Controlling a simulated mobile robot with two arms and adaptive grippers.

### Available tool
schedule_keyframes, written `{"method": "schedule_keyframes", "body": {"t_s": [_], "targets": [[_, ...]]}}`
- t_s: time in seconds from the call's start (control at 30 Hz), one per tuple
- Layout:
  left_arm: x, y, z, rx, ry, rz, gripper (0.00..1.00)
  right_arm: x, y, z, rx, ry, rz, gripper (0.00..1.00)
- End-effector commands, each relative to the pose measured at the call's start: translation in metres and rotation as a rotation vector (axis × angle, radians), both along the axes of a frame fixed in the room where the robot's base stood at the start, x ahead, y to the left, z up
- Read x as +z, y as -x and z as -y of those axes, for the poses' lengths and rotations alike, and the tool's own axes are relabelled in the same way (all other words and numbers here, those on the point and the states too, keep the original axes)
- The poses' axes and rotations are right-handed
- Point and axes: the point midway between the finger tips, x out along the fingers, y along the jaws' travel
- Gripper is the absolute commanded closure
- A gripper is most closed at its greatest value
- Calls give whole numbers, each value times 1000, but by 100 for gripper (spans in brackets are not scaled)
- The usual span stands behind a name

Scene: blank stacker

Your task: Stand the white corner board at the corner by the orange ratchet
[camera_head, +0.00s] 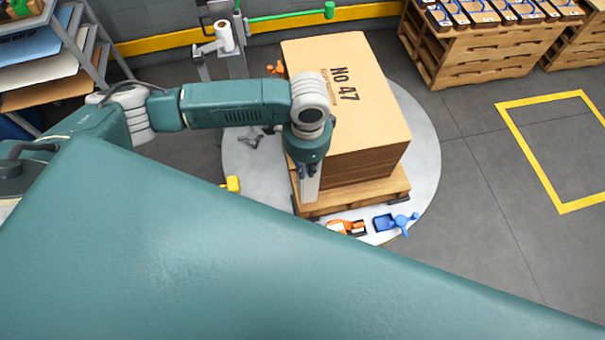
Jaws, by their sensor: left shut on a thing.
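The white corner board (311,189) stands roughly upright at the near left corner of the stack of brown blanks (372,105). My left gripper (308,168) is shut on the board and points down, hiding its upper part. I cannot tell whether the board touches the stack. The orange ratchet (347,227) lies on the round grey plate (429,170) in front of the pallet, just right of and below that corner. My right gripper is not in view.
The stack sits on a wooden pallet (367,190). A blue ratchet (395,222) lies right of the orange one. A yellow piece (232,184) is left of the pallet; another orange piece (275,69) is at the back left.

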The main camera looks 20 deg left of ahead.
Motion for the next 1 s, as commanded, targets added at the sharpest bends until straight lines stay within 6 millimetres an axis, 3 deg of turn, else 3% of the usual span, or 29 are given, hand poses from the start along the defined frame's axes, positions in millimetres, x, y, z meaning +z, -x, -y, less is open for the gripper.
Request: {"method": "schedule_keyframes", "body": {"t_s": [0.47,1.0], "targets": [[-13,-36,7,0,1,4,100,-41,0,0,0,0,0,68],[-24,-36,5,4,-1,7,100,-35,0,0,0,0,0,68]]}}
